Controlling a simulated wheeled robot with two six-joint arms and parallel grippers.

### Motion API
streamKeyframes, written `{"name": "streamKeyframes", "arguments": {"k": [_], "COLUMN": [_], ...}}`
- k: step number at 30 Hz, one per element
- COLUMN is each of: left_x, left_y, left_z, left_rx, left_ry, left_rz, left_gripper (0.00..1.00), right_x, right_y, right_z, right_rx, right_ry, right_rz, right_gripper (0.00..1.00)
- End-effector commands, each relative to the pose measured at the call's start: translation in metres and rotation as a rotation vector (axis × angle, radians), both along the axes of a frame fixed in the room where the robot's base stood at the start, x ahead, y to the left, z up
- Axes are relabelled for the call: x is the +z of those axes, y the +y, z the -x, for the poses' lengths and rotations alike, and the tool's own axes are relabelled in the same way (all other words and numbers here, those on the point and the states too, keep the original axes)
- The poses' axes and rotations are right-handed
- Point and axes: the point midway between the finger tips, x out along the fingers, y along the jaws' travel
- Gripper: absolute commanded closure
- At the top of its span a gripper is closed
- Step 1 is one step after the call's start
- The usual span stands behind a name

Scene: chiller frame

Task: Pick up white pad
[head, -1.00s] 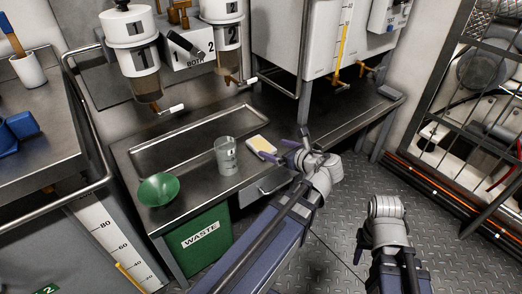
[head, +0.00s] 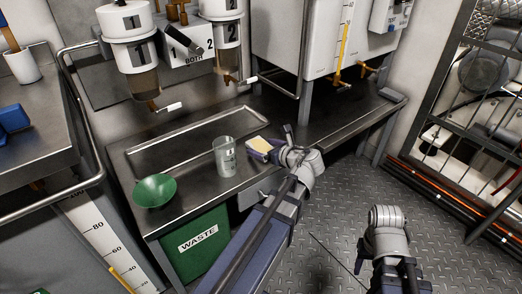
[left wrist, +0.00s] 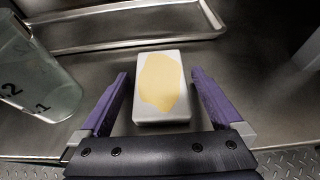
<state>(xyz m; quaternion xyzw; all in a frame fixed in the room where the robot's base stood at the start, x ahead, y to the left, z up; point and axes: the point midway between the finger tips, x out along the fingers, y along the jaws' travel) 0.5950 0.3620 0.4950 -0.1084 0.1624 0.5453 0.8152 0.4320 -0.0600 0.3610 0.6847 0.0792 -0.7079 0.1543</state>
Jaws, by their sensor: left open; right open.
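The white pad (head: 262,145) lies on the metal counter, right of the clear beaker. In the left wrist view the pad (left wrist: 161,86) is a white block with a yellowish patch on top. My left gripper (head: 269,146) is open at the pad. In the left wrist view its purple fingers (left wrist: 160,82) stand on either side of the pad, with a gap at each side. My right arm (head: 388,240) shows at the lower right of the head view, but its fingers cannot be made out.
A clear beaker (head: 225,157) stands just left of the pad, and a green bowl (head: 154,190) sits further left. A shallow metal tray (head: 150,160) lies behind them. A green waste bin (head: 203,246) is below the counter.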

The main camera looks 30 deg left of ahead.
Motion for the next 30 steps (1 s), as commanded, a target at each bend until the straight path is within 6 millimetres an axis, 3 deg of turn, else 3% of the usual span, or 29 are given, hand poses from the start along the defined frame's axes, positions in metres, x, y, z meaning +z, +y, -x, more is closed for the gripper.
{"name": "streamKeyframes", "arguments": {"k": [2,24,30], "left_x": [0.0003,0.0004,0.0013], "left_y": [-0.0003,-0.0005,-0.0005], "left_z": [0.0001,0.0001,0.0001], "left_rx": [0.0,0.0,0.0], "left_ry": [0.0,0.0,0.0], "left_rz": [0.0,0.0,0.0], "left_gripper": [0.03,0.87,0.89], "right_x": [0.0003,0.0003,0.0012], "right_y": [0.0,0.0,0.0], "right_z": [0.0,0.0,0.0], "right_rx": [0.0,0.0,0.0], "right_ry": [0.0,0.0,0.0], "right_rz": [0.0,0.0,0.0], "right_gripper": [0.5,0.5,0.5]}}
